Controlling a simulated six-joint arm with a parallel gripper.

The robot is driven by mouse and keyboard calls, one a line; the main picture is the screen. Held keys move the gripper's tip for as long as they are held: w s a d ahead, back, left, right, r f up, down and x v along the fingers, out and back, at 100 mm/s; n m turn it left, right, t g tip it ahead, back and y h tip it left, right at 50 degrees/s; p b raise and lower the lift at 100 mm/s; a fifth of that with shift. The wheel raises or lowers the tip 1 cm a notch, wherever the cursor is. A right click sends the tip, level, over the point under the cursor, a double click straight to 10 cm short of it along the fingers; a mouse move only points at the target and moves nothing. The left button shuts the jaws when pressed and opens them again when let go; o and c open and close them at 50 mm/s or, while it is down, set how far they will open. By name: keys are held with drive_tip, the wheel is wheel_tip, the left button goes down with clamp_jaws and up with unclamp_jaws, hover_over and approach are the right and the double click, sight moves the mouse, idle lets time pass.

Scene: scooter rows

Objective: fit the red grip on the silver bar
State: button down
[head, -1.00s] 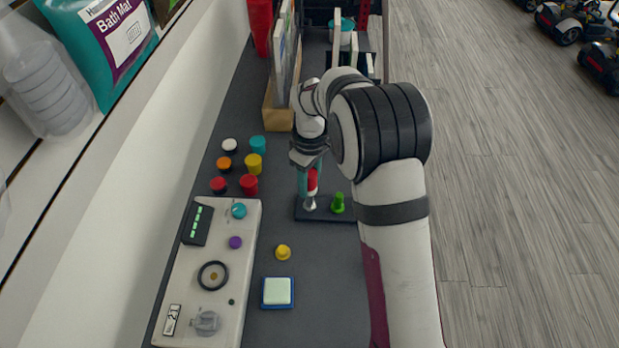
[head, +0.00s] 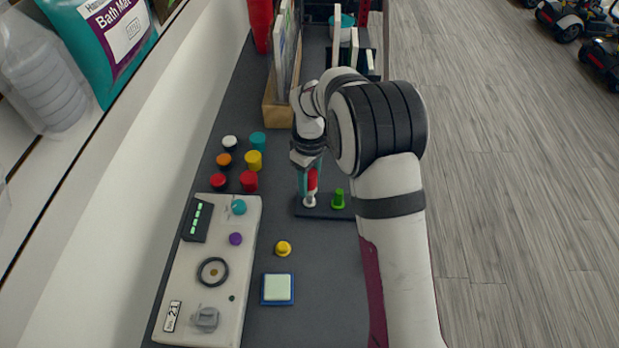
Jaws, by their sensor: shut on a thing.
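The red grip (head: 313,180) is held between the teal fingers of my gripper (head: 309,184), which is shut on it. The grip stands about upright. Directly below it, the silver bar (head: 309,202) shows only as a short pale lower part on a dark base plate (head: 325,212). The grip's lower end meets or overlaps the bar in the picture; I cannot tell whether it is around the bar or just above it. My wrist hides the upper part.
A green peg (head: 338,199) stands close right on the same plate. Several coloured caps (head: 253,160) and a control panel (head: 215,270) lie left. A yellow knob (head: 283,248) and a pale square button (head: 277,289) are nearer. A wooden rack (head: 277,114) stands behind.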

sight(310, 173)
drive_tip(key=shift+f, duration=1.1)
idle(0.4)
drive_tip(key=shift+c, duration=1.8)
unclamp_jaws()
drive_tip(key=shift+o, duration=0.3)
drive_tip(key=o, duration=0.3)
drive_tip(key=shift+r, duration=3)
